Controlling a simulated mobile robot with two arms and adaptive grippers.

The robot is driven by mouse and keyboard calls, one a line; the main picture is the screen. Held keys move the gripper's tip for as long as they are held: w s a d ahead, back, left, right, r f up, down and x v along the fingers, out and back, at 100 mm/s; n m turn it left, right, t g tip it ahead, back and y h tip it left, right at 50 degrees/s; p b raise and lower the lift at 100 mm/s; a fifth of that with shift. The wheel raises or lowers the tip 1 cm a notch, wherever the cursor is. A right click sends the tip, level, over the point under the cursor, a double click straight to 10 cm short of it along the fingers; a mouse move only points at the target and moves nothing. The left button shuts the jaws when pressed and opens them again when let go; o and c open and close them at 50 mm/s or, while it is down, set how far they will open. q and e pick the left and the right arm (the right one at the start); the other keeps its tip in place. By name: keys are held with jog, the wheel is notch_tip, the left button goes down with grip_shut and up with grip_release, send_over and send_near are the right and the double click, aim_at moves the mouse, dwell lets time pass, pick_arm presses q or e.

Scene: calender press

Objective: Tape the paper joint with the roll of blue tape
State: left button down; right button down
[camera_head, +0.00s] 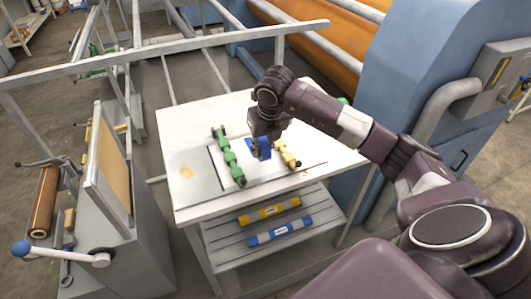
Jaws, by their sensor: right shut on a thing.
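My right gripper (262,146) points down over the white table and is shut on the roll of blue tape (264,147), seen edge-on. The roll is just above or at the table top; I cannot tell if it touches. Below it lies a pale paper sheet (215,165) with a dark edge line; the paper joint itself is too small to make out. My left gripper is not in view.
A blue machine (395,75) with orange rollers stands at the right. A grey stand with a crank (90,257) is at the left.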

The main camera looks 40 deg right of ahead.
jog(key=w, duration=0.2)
jog(key=w+d, duration=0.1)
jog(key=w, duration=0.3)
jog(key=shift+w+d+b, duration=0.25)
jog(key=shift+w+b, duration=0.1)
jog(key=shift+s+f+b, duration=0.1)
jog(key=shift+f+b, duration=1.15)
jog(key=shift+f, duration=0.5)
jog(key=shift+f, duration=0.25)
jog(key=shift+s, duration=0.2)
jog(key=shift+s+a, duration=0.1)
jog(key=shift+s, duration=0.25)
jog(key=shift+s+a+f, duration=0.15)
jog(key=shift+s, duration=0.45)
